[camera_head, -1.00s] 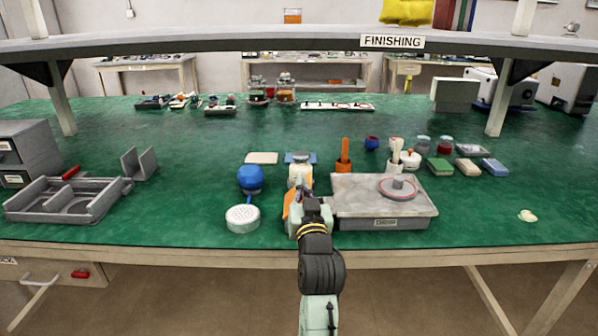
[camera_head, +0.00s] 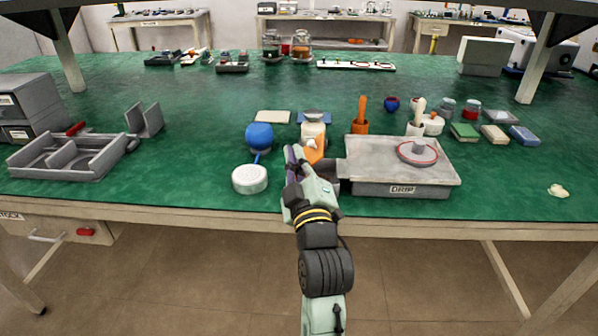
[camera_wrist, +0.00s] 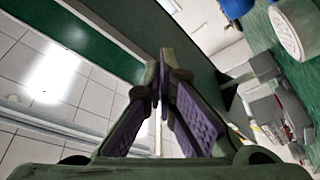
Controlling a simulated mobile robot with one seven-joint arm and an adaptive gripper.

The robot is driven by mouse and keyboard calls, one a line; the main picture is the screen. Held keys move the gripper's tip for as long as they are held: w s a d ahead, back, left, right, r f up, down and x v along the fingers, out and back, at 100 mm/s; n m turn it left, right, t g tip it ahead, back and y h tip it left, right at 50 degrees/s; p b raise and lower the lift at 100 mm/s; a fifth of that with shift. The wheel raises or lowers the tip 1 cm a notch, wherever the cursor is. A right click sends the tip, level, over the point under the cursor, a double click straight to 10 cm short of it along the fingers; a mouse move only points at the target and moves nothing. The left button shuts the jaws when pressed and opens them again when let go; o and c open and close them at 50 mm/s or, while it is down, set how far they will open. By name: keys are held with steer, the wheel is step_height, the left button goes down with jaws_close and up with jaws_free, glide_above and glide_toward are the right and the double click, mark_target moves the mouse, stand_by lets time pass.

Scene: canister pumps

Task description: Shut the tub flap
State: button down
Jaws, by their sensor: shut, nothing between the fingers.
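A cream container (camera_head: 313,129) stands just beyond my gripper. An orange piece (camera_head: 316,150) shows in front of it, partly hidden by the gripper; this may be the tub's flap, but its joint and angle are hidden. My gripper (camera_head: 292,154) is shut and empty at the near edge of the bench, left of the orange piece. In the wrist view its purple-padded fingers (camera_wrist: 161,68) come together at the tips with nothing between them. I cannot tell whether they touch anything.
A grey drip tray (camera_head: 403,190) is close on the right. An orange upright (camera_head: 360,115) stands behind it.

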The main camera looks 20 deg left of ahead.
steer(key=w, duration=0.2)
steer(key=w+a+p, duration=0.1)
steer(key=w, duration=0.2)
steer(key=w+p, duration=0.1)
steer(key=w, duration=0.1)
steer(key=shift+w+a+f, duration=0.1)
steer(key=shift+w+a, duration=0.1)
steer(key=shift+a, duration=0.15)
steer(key=shift+w+d+f, duration=0.1)
steer(key=shift+d+f, duration=0.25)
